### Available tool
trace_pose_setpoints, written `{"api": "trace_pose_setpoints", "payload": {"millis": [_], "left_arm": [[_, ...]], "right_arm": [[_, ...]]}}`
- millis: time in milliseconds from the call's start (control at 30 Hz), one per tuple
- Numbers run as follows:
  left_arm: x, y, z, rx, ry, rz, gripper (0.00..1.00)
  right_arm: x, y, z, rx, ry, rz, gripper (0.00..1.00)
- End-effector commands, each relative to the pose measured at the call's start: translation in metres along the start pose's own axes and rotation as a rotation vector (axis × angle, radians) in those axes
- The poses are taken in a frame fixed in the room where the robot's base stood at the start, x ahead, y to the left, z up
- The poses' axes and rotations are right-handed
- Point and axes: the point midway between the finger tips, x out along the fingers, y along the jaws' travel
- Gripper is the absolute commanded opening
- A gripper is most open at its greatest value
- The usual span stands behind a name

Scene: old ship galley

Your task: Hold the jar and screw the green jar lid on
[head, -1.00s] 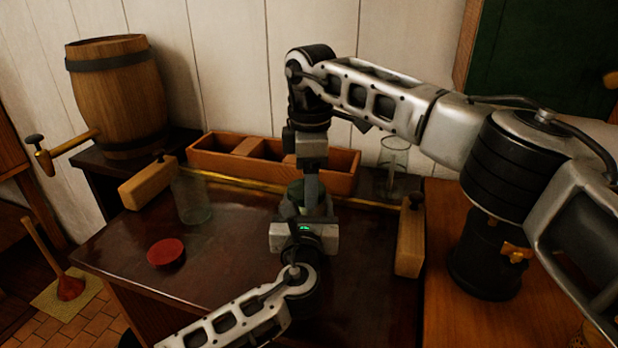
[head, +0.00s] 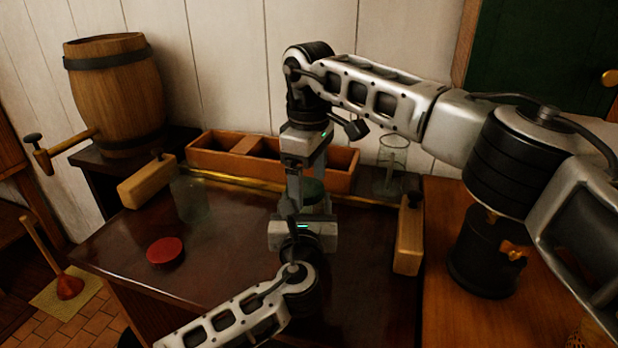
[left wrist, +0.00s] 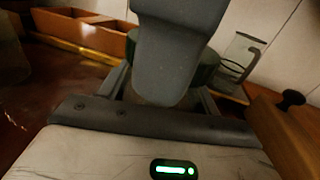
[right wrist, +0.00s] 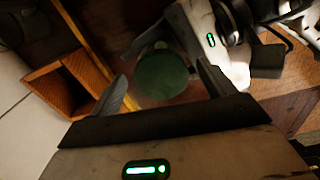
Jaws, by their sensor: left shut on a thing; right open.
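The green jar lid (head: 314,190) sits level on top of the glass jar (head: 319,208), whose body is mostly hidden; how tightly it is seated cannot be told. The lid shows as a round green disc in the right wrist view (right wrist: 162,76). My left gripper (head: 304,212) is shut on the jar from the front and holds it upright over the table. My right gripper (head: 307,180) points down from above, open, its fingers on either side of the lid with gaps visible in the right wrist view. In the left wrist view a right finger hides the middle of the lid (left wrist: 206,70).
A red lid (head: 165,251) and a glass jar (head: 190,199) stand on the left of the dark table (head: 230,265). A wooden divided box (head: 215,155) and a brass rail (head: 235,180) run behind. A glass jug (head: 392,155) stands back right.

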Motion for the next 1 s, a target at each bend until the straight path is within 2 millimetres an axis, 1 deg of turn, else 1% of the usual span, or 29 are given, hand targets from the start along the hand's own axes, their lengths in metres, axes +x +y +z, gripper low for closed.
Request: {"api": "trace_pose_setpoints", "payload": {"millis": [133, 300, 400, 633, 667, 733, 867, 967, 1000], "left_arm": [[0.000, 0.001, -0.001, 0.002, 0.003, 0.001, 0.00], [0.000, 0.000, -0.002, 0.002, 0.002, 0.001, 0.00], [0.000, 0.000, -0.002, 0.002, 0.002, 0.001, 0.00], [0.000, 0.000, -0.001, 0.002, 0.002, 0.001, 0.00], [0.000, 0.000, -0.001, 0.002, 0.002, 0.001, 0.00], [0.000, 0.000, -0.001, 0.002, 0.002, 0.001, 0.00], [0.000, 0.000, -0.001, 0.002, 0.002, 0.000, 0.00], [0.000, 0.000, -0.001, 0.002, 0.002, 0.000, 0.00], [0.000, 0.000, -0.001, 0.002, 0.002, 0.000, 0.00]], "right_arm": [[-0.011, 0.000, -0.001, 0.000, 0.002, 0.001, 0.82], [-0.035, 0.000, -0.001, 0.000, 0.002, 0.003, 0.82], [-0.043, 0.000, 0.000, 0.000, 0.000, 0.001, 0.82], [-0.044, 0.000, 0.000, -0.001, 0.000, -0.001, 0.82], [-0.044, 0.000, 0.000, -0.001, 0.000, -0.001, 0.79], [-0.044, 0.000, 0.000, -0.012, 0.000, -0.001, 0.79], [-0.045, 0.000, -0.001, -0.115, 0.000, 0.000, 0.79], [-0.047, 0.000, -0.001, -0.290, 0.000, 0.001, 0.79], [-0.047, 0.000, -0.001, -0.379, 0.000, 0.001, 0.79]]}}
